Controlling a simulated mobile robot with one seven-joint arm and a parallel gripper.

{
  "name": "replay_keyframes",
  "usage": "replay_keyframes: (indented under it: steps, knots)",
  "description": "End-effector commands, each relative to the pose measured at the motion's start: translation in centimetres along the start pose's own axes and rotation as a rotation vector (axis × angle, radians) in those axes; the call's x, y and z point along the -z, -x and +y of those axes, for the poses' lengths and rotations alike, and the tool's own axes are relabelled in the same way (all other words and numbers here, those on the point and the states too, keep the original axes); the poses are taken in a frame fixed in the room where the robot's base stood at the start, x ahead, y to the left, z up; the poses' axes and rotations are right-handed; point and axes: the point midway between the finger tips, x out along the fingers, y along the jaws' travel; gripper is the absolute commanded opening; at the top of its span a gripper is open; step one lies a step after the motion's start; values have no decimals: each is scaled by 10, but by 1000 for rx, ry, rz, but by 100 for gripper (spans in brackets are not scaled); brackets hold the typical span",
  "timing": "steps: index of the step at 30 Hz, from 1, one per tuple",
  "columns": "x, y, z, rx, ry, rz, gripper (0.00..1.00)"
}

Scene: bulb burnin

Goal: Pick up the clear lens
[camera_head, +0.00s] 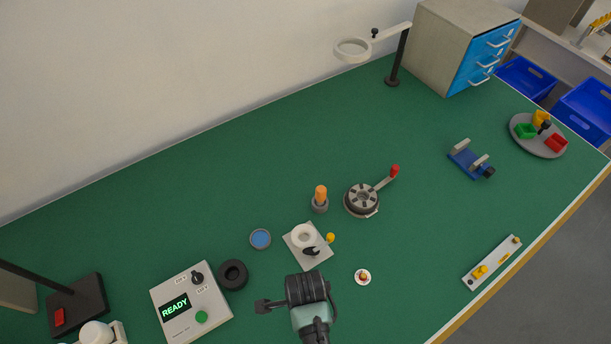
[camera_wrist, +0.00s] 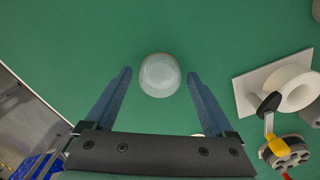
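The clear lens (camera_wrist: 160,76) is a pale, see-through dome on the green table top, seen from above in the wrist view. My gripper (camera_wrist: 160,73) is open, with its two blue-grey fingers apart. The lens shows between the fingertips in the picture, with green gaps on both sides. I cannot tell how far above it the fingertips are. In the head view my gripper (camera_head: 306,289) is over the front of the table. The lens does not show there and seems hidden by my gripper.
A crank wheel (camera_head: 361,199) stands farther back.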

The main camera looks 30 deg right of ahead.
Motion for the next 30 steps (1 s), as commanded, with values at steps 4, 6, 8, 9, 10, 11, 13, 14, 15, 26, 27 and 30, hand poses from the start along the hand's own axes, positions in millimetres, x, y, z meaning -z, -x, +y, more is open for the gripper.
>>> replay_keyframes:
  steps: [4, 6, 8, 9, 10, 11, 13, 14, 15, 26, 27, 30]
  knots:
    - [0, 0, 0, 0, 0, 0, 60]
    - [0, 0, 0, 0, 0, 0, 47]
    - [0, 0, 0, 0, 0, 0, 36]
    - [0, 0, 0, 0, 0, 0, 29]
    - [0, 0, 0, -1, 0, 0, 24]
    - [0, 0, 0, -1, 0, 0, 18]
    - [0, 0, 0, -1, 0, 0, 12]
    - [0, 0, 0, -1, 0, 0, 12]
    - [0, 0, 0, -1, 0, 0, 12]
    - [0, 27, 0, 2, 0, 0, 12]
    - [0, 34, -1, 3, 0, -1, 12]
    - [0, 54, -1, 4, 0, -1, 12]
